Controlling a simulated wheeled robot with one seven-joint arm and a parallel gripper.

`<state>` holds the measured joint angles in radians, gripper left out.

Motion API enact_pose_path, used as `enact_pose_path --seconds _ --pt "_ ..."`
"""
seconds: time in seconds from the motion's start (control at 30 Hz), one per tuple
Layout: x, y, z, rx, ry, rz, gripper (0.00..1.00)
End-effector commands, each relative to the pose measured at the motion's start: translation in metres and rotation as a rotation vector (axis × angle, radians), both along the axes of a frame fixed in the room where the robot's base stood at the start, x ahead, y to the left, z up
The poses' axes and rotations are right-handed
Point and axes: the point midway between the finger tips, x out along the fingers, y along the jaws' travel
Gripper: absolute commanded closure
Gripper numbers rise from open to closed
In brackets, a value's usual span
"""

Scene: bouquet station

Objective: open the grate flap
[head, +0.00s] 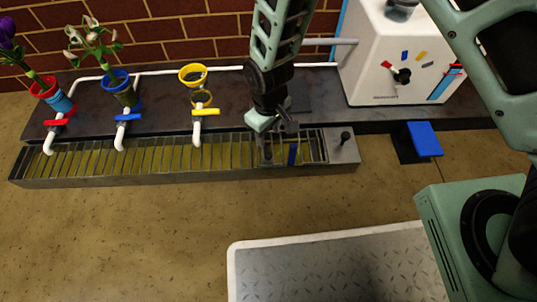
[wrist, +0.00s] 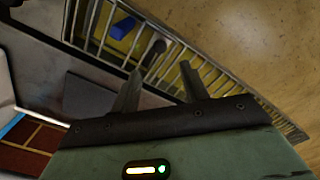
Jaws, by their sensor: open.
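The grate flap (head: 313,149) is the barred section near the right end of the long grey trough. It appears to lie flat, level with the rest of the grate. My gripper (head: 278,133) is over the flap's left part, pointing down, and hides some of it. In the wrist view my gripper (wrist: 160,69) has its two fingers apart, with nothing between the tips. A dark knob (wrist: 156,47) stands on the bars just beyond the fingertips. I cannot tell whether the fingers touch it. A blue object (wrist: 122,28) shows through the bars.
Another dark knob (head: 345,137) stands on the trough's right end. A white machine (head: 385,55) is behind it. A blue pedal (head: 424,138) is on the floor to the right. The floor in front is clear up to a metal plate (head: 330,265).

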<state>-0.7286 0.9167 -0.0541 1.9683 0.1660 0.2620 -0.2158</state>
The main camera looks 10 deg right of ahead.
Motion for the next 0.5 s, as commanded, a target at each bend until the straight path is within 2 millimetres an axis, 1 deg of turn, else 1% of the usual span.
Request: enact_pose_path --seconds 0.03,0.2,0.3,0.4,0.5 --pt "0.0 0.0 -0.018 -0.001 0.001 0.0 0.55" --pt "0.0 0.0 -0.054 0.0 0.0 0.001 0.55" --pt "0.0 0.0 -0.072 0.0 0.0 0.0 0.55" --pt "0.0 0.0 -0.086 0.001 -0.001 -0.001 0.55" --pt "0.0 0.0 -0.095 0.001 -0.001 0.0 0.55"
